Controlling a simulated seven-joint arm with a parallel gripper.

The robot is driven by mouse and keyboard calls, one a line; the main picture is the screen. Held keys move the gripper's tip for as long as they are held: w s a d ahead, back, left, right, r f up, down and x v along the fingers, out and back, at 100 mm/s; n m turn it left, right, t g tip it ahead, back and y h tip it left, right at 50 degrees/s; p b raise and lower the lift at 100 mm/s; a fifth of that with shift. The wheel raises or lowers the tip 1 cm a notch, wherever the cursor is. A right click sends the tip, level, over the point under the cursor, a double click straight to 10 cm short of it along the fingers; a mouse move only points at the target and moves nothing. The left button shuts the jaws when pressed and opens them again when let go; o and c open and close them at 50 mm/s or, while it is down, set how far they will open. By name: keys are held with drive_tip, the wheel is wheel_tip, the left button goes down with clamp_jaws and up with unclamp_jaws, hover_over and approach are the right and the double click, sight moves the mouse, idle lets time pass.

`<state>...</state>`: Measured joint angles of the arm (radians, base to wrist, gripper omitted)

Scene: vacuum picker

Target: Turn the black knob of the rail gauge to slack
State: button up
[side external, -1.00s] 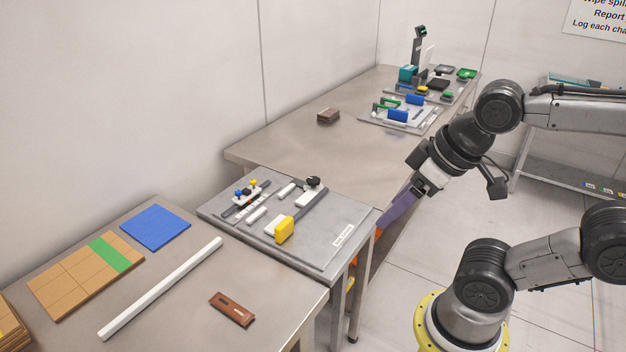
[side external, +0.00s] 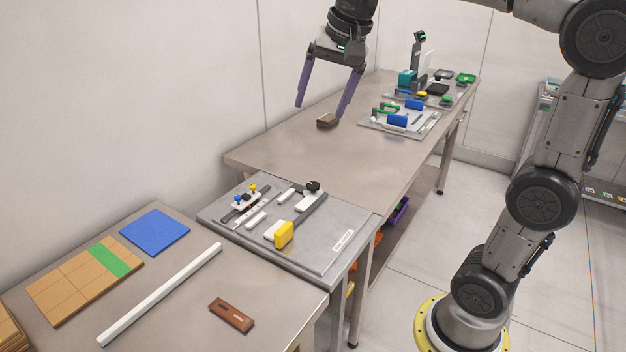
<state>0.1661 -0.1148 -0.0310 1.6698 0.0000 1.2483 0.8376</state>
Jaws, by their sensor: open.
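The rail gauge seems to be the grey board (side external: 325,258) with a small unreadable label, on the near bench. A black knob (side external: 313,186) sits at the far end of a dark rail (side external: 311,212) on this board. I cannot read which setting the knob is at. A yellow block (side external: 284,234) stands near the rail's near end. A small white carriage with blue, yellow and red knobs (side external: 246,197) is at the board's left. My gripper (side external: 320,112) is open and empty, with long purple fingers pointing down. It appears high above the far bench, apart from the knob.
A brown block (side external: 327,120) lies on the far bench (side external: 290,155). More fixtures with blue and green parts (side external: 405,112) stand at its far end. A white bar (side external: 160,292), a brown slotted piece (side external: 232,315) and a blue square (side external: 155,230) lie on the near table.

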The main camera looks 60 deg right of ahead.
drive_tip(key=w+d+f+m+g, duration=0.1)
drive_tip(key=w+d+f+m, duration=0.2)
drive_tip(key=w+d, duration=0.5)
drive_tip(key=m+g, duration=0.3)
hover_over(313, 184)
wheel_tip(313, 184, down, 18)
drive_tip(key=shift+y, duration=0.4)
wheel_tip(313, 184, down, 13)
drive_tip(key=shift+f, duration=0.1)
clamp_jaws()
